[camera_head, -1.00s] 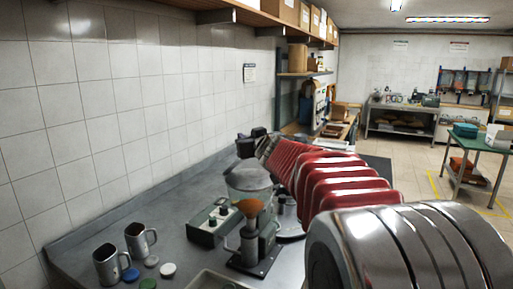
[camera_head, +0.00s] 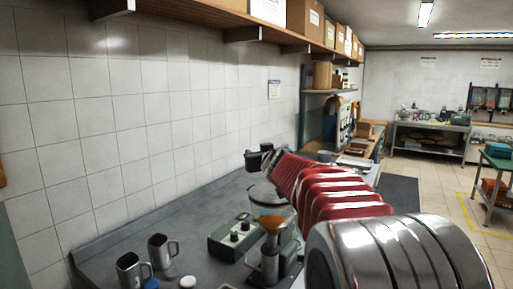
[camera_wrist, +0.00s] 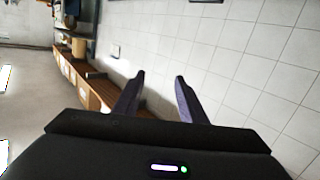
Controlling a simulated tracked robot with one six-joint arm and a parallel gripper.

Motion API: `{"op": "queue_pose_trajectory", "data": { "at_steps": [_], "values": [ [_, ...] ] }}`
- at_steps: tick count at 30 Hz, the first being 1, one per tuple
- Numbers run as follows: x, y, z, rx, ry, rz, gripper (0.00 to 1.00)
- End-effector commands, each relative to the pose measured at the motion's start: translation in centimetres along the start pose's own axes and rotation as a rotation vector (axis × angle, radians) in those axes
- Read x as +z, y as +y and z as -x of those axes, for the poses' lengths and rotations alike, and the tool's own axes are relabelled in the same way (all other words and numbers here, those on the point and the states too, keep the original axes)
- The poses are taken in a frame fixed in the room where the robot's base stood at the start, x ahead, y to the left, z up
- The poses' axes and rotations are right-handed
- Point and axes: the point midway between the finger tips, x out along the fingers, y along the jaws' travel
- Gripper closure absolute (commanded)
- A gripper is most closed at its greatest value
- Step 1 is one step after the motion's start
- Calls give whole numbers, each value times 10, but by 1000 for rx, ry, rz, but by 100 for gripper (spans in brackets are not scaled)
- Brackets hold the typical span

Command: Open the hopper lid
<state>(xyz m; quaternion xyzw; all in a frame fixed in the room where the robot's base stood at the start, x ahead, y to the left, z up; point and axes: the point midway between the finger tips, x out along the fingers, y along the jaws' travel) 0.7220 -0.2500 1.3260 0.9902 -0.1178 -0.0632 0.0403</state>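The hopper (camera_head: 264,209) is a clear, rounded vessel with orange contents, on a metal grinder-like stand on the grey counter in the head view. Its pale top (camera_head: 261,191) is partly behind my red-sleeved arm, so I cannot tell clearly how the lid sits. My gripper (camera_head: 259,158) shows dark and small at the arm's far end, above and behind the hopper in the picture. In the wrist view my gripper's two fingers (camera_wrist: 158,82) are spread apart with nothing between them. The wrist view faces the wall and shelf; the hopper is not in it.
A control box (camera_head: 235,237) with knobs stands left of the hopper. Two metal mugs (camera_head: 130,270) (camera_head: 161,249) and round caps (camera_head: 188,282) are at the front left. A wall shelf (camera_head: 190,13) with boxes runs overhead. The counter between mugs and wall is clear.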

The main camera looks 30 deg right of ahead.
Motion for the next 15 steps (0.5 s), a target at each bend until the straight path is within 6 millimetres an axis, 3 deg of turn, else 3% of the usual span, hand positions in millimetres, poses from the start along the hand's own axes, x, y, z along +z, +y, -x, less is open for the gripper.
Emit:
{"op": "queue_pose_trajectory", "data": {
  "at_steps": [15],
  "values": [
    [-10, 3, 11, 3, 16, 3, 57]
  ]
}}
